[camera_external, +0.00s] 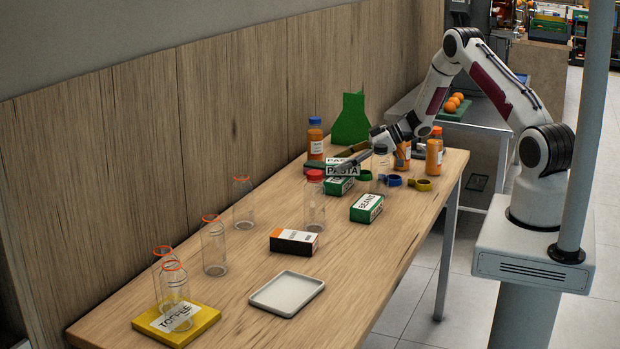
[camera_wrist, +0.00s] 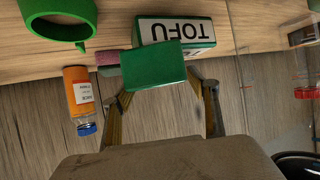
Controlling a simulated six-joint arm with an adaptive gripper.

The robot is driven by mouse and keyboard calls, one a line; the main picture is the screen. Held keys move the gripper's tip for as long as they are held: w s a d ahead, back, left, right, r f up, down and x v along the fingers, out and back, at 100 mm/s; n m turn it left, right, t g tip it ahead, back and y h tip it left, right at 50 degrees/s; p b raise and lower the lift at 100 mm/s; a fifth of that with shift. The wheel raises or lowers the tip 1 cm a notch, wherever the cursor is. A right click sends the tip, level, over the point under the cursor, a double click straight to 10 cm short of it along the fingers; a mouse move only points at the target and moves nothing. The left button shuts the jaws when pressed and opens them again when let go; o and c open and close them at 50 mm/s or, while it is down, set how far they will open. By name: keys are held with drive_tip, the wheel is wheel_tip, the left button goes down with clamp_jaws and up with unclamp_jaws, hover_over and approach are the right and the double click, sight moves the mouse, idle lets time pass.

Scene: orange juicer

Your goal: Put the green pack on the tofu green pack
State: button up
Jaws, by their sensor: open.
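A green pack with a white label reading TOFU (camera_wrist: 176,29) shows upside down at the top of the wrist view. A plain green pack (camera_wrist: 153,66) lies between my gripper's fingers (camera_wrist: 165,92) and overlaps the lower edge of the tofu pack in the picture. Whether it rests on the tofu pack or is beside it, I cannot tell. My gripper (camera_external: 362,158) is open, with a finger on each side of the plain pack.
A separate green and white pack (camera_external: 366,208) lies to the right, near clear bottles (camera_external: 315,205). An orange juice bottle (camera_external: 315,139) and green board (camera_external: 351,120) stand behind. A white tray (camera_external: 287,293) and an orange-black box (camera_external: 294,242) lie nearer. The table's front right is clear.

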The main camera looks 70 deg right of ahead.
sight(342, 160)
drive_tip(key=shift+r, duration=0.1)
drive_tip(key=shift+v, duration=0.95)
drive_tip(key=v, duration=0.3)
drive_tip(key=shift+s+d+r, duration=0.1)
drive_tip(key=shift+s+r, duration=0.05)
drive_tip(key=shift+s, duration=0.05)
wheel_tip(342, 160, up, 5)
drive_tip(key=shift+w+r, duration=0.1)
drive_tip(key=shift+w, duration=0.05)
drive_tip(key=shift+r, duration=0.8)
